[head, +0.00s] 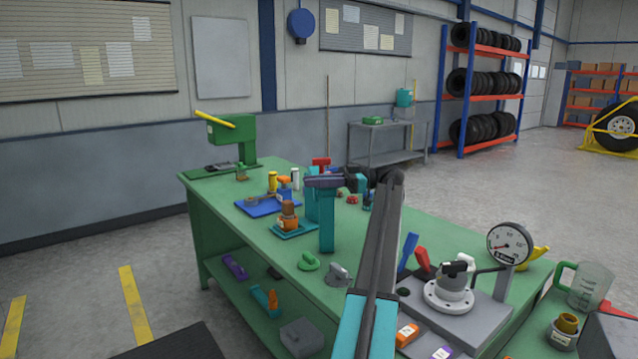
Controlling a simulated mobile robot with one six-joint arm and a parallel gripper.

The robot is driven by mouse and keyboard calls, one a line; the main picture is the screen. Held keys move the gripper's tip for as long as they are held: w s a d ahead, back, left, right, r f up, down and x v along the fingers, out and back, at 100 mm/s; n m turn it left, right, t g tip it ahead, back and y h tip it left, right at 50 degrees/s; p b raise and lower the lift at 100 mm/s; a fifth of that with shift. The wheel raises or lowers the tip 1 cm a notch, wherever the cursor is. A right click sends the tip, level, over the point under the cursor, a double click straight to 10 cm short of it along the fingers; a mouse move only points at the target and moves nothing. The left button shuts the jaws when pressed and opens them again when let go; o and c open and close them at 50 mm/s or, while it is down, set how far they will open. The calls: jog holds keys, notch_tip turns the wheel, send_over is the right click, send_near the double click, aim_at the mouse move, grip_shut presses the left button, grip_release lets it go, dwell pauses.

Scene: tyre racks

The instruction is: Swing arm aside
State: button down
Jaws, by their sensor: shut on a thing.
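My arm (376,265) rises from the bottom centre over the green bench to a dark joint. Its far end folds away behind this joint, and I cannot make out my gripper or anything in it. On the right part of the bench, a grey plate (480,312) bears a round metal fixture (450,292). A black-handled piece (458,267) sits on top of the fixture, and a thin bar runs from there toward a round dial gauge (510,243). I cannot tell which part is a swing arm.
The green bench (270,222) carries teal upright tools (327,222), a blue tray (268,206) and an orange block (407,334) close to my arm. A clear jug (590,286) stands at the right. Tyre racks (487,88) are far behind. Floor is open at right.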

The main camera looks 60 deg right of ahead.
jog(key=shift+s+a+f, duration=0.1)
jog(key=shift+s+f, duration=0.05)
jog(key=c, duration=1.6)
grip_release()
jog(key=shift+c, duration=0.2)
